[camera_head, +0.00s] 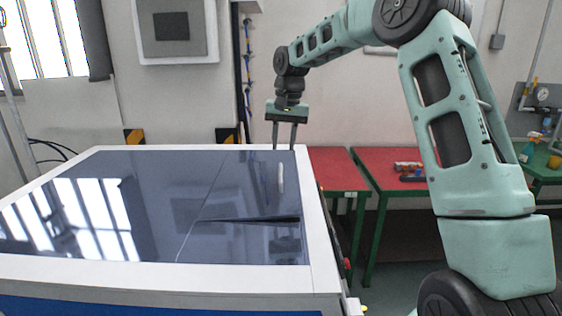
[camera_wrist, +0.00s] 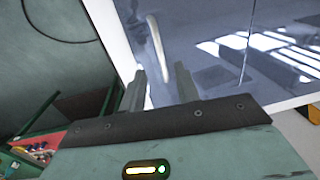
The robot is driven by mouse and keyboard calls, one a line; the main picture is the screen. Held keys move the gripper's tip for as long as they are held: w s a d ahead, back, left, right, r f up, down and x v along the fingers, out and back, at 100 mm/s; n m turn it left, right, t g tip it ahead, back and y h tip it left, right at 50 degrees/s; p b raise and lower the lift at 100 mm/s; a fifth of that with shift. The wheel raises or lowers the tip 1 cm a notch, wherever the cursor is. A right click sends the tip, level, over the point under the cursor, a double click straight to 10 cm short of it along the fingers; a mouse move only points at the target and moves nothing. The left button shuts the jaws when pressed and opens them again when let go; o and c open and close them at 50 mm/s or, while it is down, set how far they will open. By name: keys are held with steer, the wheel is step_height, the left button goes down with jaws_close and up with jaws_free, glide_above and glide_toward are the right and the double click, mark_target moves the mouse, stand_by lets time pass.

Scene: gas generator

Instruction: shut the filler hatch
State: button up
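The generator top is a glossy dark panel in a white frame (camera_head: 318,225). The filler hatch (camera_head: 255,190) appears to be its right-hand section, bounded by a thin seam. A dark, narrow wedge crosses this section near its front; I cannot tell whether it is a gap under a raised edge or a reflection. A pale, slim handle (camera_head: 281,178) lies on the section's right side and also shows in the wrist view (camera_wrist: 156,46). My gripper (camera_head: 284,148) is at the panel's far right edge, fingers pointing down and apart. In the wrist view (camera_wrist: 161,70), the handle lies just beyond the fingertips.
Red-topped tables (camera_head: 335,170) with green legs stand behind and right of the generator. Small coloured items (camera_head: 408,168) lie on one. A grey wall box (camera_head: 172,28) hangs at the back. The panel's left part is bare and reflects the windows.

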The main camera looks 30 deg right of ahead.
mark_target(280, 171)
steer(key=f, duration=0.2)
steer(key=f+p, duration=0.1)
steer(key=f, duration=0.4)
steer(key=shift+w+a+f+p, duration=0.15)
steer(key=shift+a+p, duration=0.15)
steer(key=shift+p, duration=0.05)
jaws_close()
